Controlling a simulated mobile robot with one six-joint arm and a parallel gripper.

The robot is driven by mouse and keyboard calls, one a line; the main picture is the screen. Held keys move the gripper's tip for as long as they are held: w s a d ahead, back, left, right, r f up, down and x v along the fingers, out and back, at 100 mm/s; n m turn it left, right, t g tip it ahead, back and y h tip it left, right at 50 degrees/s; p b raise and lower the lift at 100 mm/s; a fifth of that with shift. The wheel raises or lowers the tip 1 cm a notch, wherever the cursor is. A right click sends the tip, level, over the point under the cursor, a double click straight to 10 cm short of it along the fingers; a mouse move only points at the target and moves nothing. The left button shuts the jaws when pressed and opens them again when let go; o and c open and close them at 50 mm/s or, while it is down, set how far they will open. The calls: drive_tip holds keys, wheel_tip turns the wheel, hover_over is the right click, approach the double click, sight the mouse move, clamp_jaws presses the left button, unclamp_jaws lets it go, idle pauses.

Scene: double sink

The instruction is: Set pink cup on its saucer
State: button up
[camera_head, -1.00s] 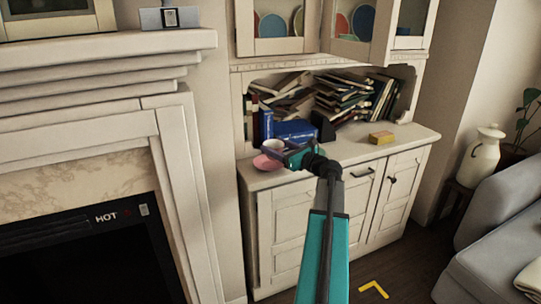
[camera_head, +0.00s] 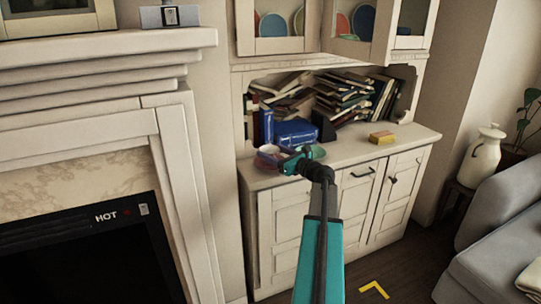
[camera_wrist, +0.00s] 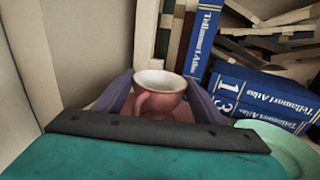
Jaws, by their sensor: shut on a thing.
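The pink cup (camera_wrist: 160,92) is upright between the two fingers of my gripper (camera_wrist: 163,100), with its pale inside and its handle facing the wrist camera. My gripper is shut on the cup. In the head view, my gripper (camera_head: 277,156) is over the left end of the cabinet counter, and the cup is small and partly hidden there. The pink saucer (camera_head: 262,163) shows at the counter's left end, beneath and beside the gripper. The cup is over or very near the saucer; I cannot tell whether they touch.
A green saucer (camera_wrist: 280,148) lies to the right of my gripper. Blue books (camera_wrist: 255,97) lie and stand just behind. The cabinet's side wall (camera_wrist: 85,50) is close on the left. A yellow block (camera_head: 381,138) lies farther right on the counter (camera_head: 400,142), with bare surface around it.

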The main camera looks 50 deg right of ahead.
drive_tip(key=shift+f, duration=0.4)
drive_tip(key=o, duration=1.1)
drive_tip(key=shift+r, duration=0.1)
drive_tip(key=shift+r, duration=0.25)
drive_tip(key=s, duration=1.2)
drive_tip(key=shift+a, duration=0.1)
drive_tip(key=shift+s, duration=0.2)
